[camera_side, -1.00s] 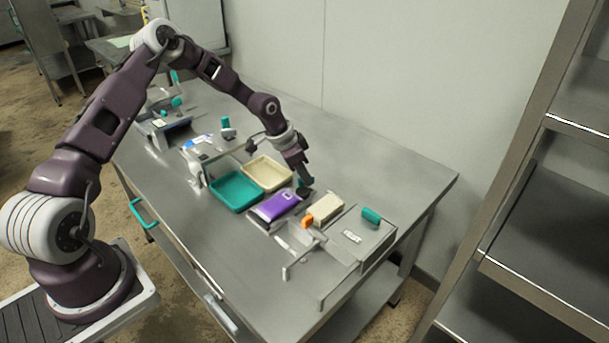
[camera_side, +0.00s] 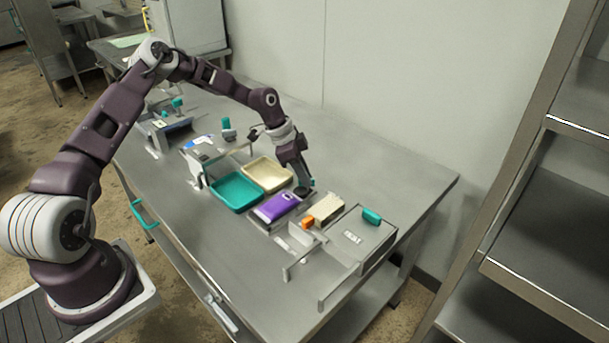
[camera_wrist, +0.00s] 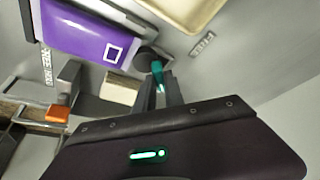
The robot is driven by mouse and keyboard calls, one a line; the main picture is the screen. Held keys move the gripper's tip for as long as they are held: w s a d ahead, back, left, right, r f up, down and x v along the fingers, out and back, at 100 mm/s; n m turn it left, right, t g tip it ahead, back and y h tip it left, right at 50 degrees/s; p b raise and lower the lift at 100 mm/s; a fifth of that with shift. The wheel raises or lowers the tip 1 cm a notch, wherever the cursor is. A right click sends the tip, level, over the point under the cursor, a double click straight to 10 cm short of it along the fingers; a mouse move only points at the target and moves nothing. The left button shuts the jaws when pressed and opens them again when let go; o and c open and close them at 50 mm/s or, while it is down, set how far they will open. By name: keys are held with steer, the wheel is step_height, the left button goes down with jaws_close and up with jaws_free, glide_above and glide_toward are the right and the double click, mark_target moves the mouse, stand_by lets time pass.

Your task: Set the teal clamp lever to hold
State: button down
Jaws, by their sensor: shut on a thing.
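The teal clamp lever (camera_wrist: 157,74) has a dark round pivot (camera_wrist: 146,57) beside the purple pouch (camera_wrist: 95,36). My gripper (camera_wrist: 160,92) is shut on the lever's teal end in the wrist view. In the side view my gripper (camera_side: 304,187) is low at the far end of the purple pouch (camera_side: 277,206), with a bit of teal (camera_side: 312,182) beside its tip. The jaws hide part of the lever.
A teal tray (camera_side: 234,207) and a cream tray (camera_side: 286,178) lie left of the pouch. A tan block (camera_side: 327,207), an orange block (camera_side: 307,222) and a grey box with a teal handle (camera_side: 371,215) stand to the right. The table's back right is clear.

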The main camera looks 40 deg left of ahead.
steer(key=c, duration=1.4)
jaws_free()
steer(key=shift+c, duration=0.2)
steer(key=v, duration=0.7)
